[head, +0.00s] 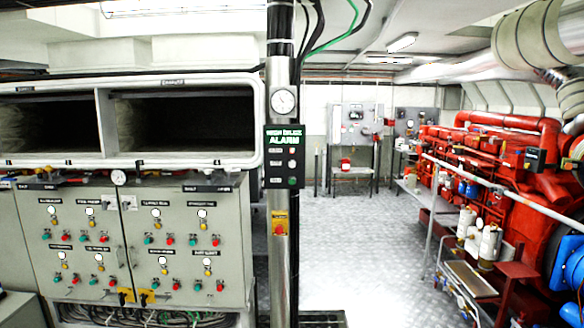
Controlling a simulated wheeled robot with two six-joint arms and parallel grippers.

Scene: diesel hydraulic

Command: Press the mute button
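A black alarm panel (269,170) is fixed to a shiny vertical pipe near the middle of the head view. Below the lettering are small round fittings in a column: a whitish upper one (292,150), a whitish middle one (292,164) and a green lower one (292,181). Their labels are too small to read, so I cannot tell which one is the mute button. Neither of my grippers shows in this view.
A grey control cabinet (131,235) with several coloured buttons and lamps stands at the left. The pipe (279,270) carries a round gauge (284,102). A large red engine (520,165) with a railing stands at the right. The metal floor (350,235) between is clear.

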